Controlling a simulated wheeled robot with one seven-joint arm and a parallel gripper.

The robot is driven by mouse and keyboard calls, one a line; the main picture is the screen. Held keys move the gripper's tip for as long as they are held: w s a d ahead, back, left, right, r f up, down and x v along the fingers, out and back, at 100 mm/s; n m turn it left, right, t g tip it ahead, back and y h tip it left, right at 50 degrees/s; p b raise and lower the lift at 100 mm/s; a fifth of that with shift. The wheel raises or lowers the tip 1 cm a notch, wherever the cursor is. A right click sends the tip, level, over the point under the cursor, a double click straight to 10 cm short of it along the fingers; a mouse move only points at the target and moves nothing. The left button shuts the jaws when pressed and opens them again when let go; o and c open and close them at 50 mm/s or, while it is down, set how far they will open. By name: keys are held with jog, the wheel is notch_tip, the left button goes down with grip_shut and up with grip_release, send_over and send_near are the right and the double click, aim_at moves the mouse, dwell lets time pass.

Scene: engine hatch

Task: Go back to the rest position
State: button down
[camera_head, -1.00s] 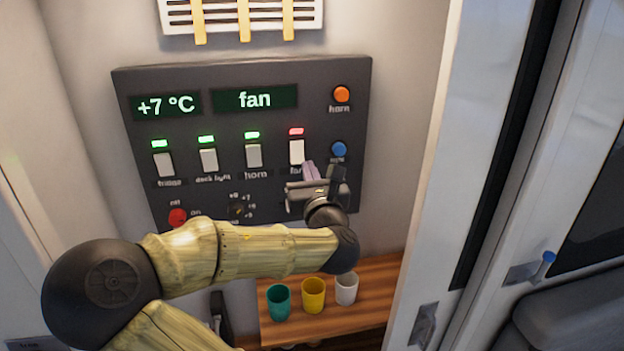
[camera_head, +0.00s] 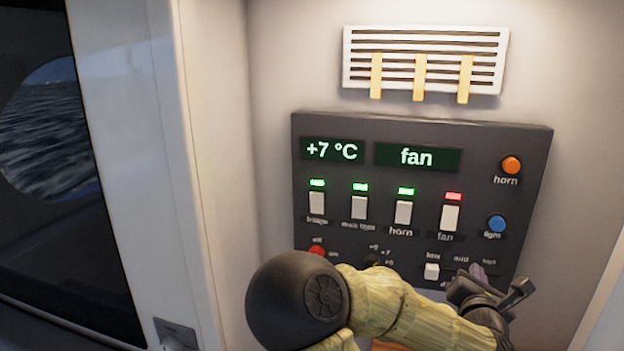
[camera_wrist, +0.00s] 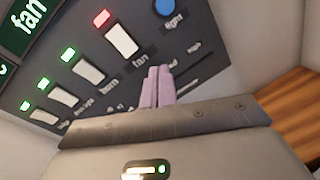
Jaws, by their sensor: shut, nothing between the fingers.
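My gripper (camera_head: 477,270) is in front of the lower right of the dark control panel (camera_head: 478,140), covering part of the slider labels there. In the wrist view, its two pale purple fingers (camera_wrist: 158,86) are together with nothing between them. They point at the panel below the fan switch (camera_wrist: 121,40). The fan switch also shows in the head view (camera_head: 450,217), with a red light above it. The other switches in the row have green lights. The displays read "+7 °C" and "fan".
A white vent (camera_head: 425,58) with yellow strips hangs above the panel. An orange horn button (camera_head: 511,165) and a blue light button (camera_head: 497,224) are on the panel's right. A window (camera_head: 40,130) is at the left. A wooden shelf (camera_wrist: 295,105) shows at the right of the wrist view.

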jog(key=s+a+f+m+g+y+b, duration=0.15)
jog(key=f+m+g, duration=0.25)
jog(key=f+m, duration=0.4)
jog(key=s+f+m+g+y, duration=0.1)
jog(key=s+f+m+g, duration=0.15)
jog(key=f+m, duration=0.6)
jog(key=s+a+f+m+g+y+b, duration=0.1)
jog(key=s+a+f+m+g+y, duration=0.1)
jog(key=s+a+m, duration=0.3)
jog(key=s+a+f+m+g+y+b, duration=0.1)
jog(key=s+a+f+m+g+y, duration=0.1)
jog(key=a, duration=1)
jog(key=s+m+g+y, duration=0.1)
jog(key=s+m+g, duration=0.1)
jog(key=s+m, duration=0.1)
jog(key=shift+s+a+f+g, duration=0.25)
jog(key=shift+s+a+g, duration=0.15)
jog(key=shift+s, duration=0.15)
jog(key=shift+s+d, duration=0.1)
